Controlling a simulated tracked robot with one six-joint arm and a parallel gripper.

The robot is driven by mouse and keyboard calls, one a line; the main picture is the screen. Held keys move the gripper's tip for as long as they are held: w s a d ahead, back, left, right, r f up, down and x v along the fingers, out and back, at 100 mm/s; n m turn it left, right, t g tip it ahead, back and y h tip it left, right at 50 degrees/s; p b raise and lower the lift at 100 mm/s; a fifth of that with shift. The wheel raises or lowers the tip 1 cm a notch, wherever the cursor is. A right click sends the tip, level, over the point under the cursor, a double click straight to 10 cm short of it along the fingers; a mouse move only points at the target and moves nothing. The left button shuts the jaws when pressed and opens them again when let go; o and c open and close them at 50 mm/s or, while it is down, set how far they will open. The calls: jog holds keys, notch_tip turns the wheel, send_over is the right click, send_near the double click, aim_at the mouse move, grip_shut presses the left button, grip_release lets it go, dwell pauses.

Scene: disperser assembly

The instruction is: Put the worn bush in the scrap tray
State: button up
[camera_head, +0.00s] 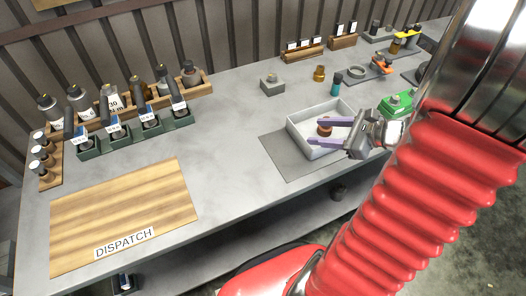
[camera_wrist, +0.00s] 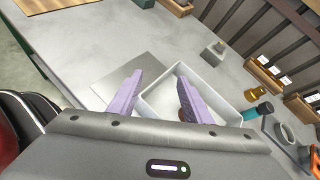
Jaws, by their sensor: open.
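A small reddish-brown bush (camera_head: 324,129), which looks like the worn bush, is in or just above the white scrap tray (camera_head: 299,136). My gripper (camera_head: 319,131) is over the tray, its two purple fingers apart, with the bush showing between them in the head view. In the wrist view my gripper (camera_wrist: 159,80) is open and reaches over the tray (camera_wrist: 212,84). Only a brown sliver of the bush (camera_wrist: 181,115) shows there, beside the right finger, which hides the rest. I cannot tell whether the bush touches the tray floor.
The tray stands on a grey mat (camera_head: 278,157). The wooden dispatch board (camera_head: 125,210) at left is bare. The mid-bench is clear.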

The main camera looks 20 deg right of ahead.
jog(key=s+a+r+n+g, duration=0.2)
jog(key=a+n+g, duration=0.1)
jog(key=a+n, duration=0.45)
jog(key=s+a+r+n+g, duration=0.1)
jog(key=a+r+n+g, duration=0.15)
jog(key=a+n, duration=0.5)
jog(key=s+a+r+n+h, duration=0.5)
jog(key=a+r+n, duration=0.2)
jog(key=n, duration=0.5)
jog(key=shift+s+a+t+h, duration=0.2)
jog(key=shift+a+t+h, duration=0.1)
jog(key=shift+t, duration=0.05)
